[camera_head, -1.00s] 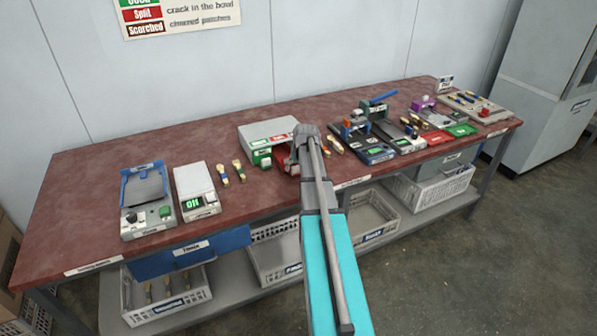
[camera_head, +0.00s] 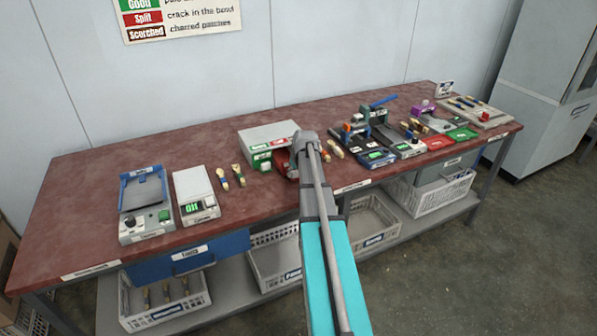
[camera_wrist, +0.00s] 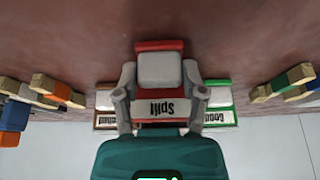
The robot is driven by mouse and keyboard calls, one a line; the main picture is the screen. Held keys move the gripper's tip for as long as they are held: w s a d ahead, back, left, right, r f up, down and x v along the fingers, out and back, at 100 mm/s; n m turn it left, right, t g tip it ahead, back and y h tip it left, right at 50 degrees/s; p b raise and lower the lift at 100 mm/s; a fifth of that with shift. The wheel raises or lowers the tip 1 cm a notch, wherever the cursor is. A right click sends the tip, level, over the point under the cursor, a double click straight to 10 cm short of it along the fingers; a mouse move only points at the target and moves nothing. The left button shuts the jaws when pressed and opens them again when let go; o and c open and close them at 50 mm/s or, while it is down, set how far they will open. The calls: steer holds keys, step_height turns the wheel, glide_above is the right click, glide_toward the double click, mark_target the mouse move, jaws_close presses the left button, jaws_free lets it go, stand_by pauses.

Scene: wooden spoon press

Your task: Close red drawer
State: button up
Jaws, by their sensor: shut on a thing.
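The red drawer (camera_wrist: 160,45) is labelled "Split" and shows in the middle of the wrist view, standing out from its cabinet. My gripper (camera_wrist: 159,78) has one finger on each side of the drawer's front and is shut on it. In the head view the red drawer (camera_head: 281,161) is partly hidden behind my gripper (camera_head: 291,168). It is at the front of the grey-white cabinet (camera_head: 266,132) on the table. A green drawer (camera_wrist: 218,94) and a brown drawer (camera_wrist: 105,97) flank it and sit farther back.
Wooden spoons (camera_head: 231,176) lie left of the cabinet and more lie to its right. A white scale (camera_head: 195,191) stands farther left on the red-brown table (camera_head: 90,187). Several devices, including a blue-lever press (camera_head: 378,104), stand to the right.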

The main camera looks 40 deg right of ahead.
mark_target(286, 158)
jaws_close()
steer(key=w, duration=0.3)
steer(key=w+d, duration=0.1)
steer(key=w, duration=0.2)
steer(key=w+d, duration=0.1)
steer(key=w, duration=0.2)
steer(key=shift+w+d, duration=0.2)
steer(key=o, duration=1)
jaws_free()
steer(key=shift+w, duration=0.1)
